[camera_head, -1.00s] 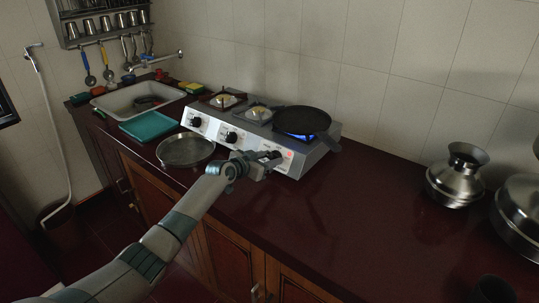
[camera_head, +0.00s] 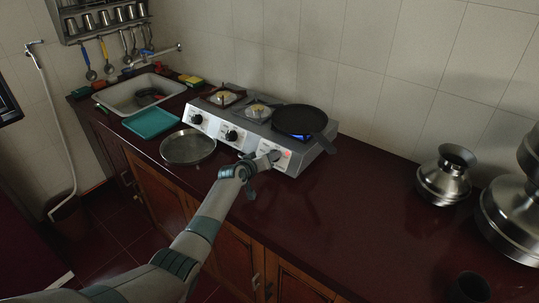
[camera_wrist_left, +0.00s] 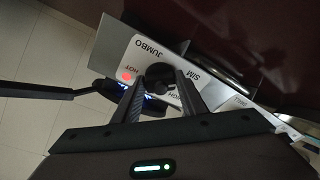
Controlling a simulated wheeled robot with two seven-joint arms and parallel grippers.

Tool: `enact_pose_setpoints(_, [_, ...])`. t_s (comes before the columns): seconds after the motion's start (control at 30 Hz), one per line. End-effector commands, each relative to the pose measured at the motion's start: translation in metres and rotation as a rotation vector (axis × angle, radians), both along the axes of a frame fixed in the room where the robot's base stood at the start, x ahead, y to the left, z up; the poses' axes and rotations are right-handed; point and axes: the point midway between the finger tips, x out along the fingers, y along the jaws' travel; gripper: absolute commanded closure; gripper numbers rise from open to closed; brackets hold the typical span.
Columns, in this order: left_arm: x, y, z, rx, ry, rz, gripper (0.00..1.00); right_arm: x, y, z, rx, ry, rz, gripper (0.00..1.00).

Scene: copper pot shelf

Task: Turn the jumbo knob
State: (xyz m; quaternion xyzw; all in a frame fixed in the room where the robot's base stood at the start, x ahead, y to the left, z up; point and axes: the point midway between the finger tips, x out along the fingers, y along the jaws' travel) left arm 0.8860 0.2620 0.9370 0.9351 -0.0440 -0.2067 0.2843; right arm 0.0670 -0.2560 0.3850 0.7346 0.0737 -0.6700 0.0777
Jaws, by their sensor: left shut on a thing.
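The jumbo knob (camera_wrist_left: 158,75) is black and round, on the white stove front below printed words including JUMBO and HOT, in the left wrist view. My left gripper (camera_wrist_left: 157,82) has its two fingers on either side of it, shut on it. In the head view my left gripper (camera_head: 271,157) is at the right end of the stove's front (camera_head: 290,153) and hides the knob there. A black pan (camera_head: 301,120) sits on the right burner, with blue flame (camera_head: 293,136) showing under it. My right gripper is in neither view.
Two other black knobs (camera_head: 232,135) are on the stove front to the left. A round steel plate (camera_head: 188,147) and teal tray (camera_head: 151,122) lie left of my arm. Steel pots (camera_head: 444,180) stand at the right. The counter (camera_head: 345,195) between is clear.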

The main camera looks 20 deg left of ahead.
Motion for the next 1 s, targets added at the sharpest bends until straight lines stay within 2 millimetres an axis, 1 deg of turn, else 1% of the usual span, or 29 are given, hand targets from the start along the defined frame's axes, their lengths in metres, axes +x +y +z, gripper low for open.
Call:
enact_pose_setpoints(0.1, [-0.0001,0.0005,0.0002,-0.016,0.007,0.011,0.84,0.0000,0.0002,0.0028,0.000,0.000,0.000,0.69])
enact_pose_setpoints(0.17, [-0.0001,0.0006,0.0000,-0.021,0.008,0.013,0.84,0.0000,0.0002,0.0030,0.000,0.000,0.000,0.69])
enact_pose_setpoints(0.23, [0.0001,0.0006,-0.0002,-0.022,0.008,0.015,0.86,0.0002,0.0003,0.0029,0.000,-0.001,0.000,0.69])
enact_pose_setpoints(0.5, [0.0002,0.0004,0.0000,-0.022,0.007,0.014,0.86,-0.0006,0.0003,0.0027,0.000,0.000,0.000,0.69])
enact_pose_setpoints(0.53, [0.0002,0.0004,0.0001,-0.022,0.007,0.014,0.57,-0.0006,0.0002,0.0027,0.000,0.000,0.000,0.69])
enact_pose_setpoints(0.57, [0.0002,0.0004,0.0000,-0.022,0.007,0.014,0.50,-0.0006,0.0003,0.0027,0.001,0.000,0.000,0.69])
enact_pose_setpoints(0.6, [0.0002,0.0004,0.0002,-0.022,0.007,0.014,0.45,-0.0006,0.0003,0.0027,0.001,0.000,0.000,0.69])
enact_pose_setpoints(1.0, [-0.0014,0.0005,0.0007,-0.021,0.006,0.013,0.45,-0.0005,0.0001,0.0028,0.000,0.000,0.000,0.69])
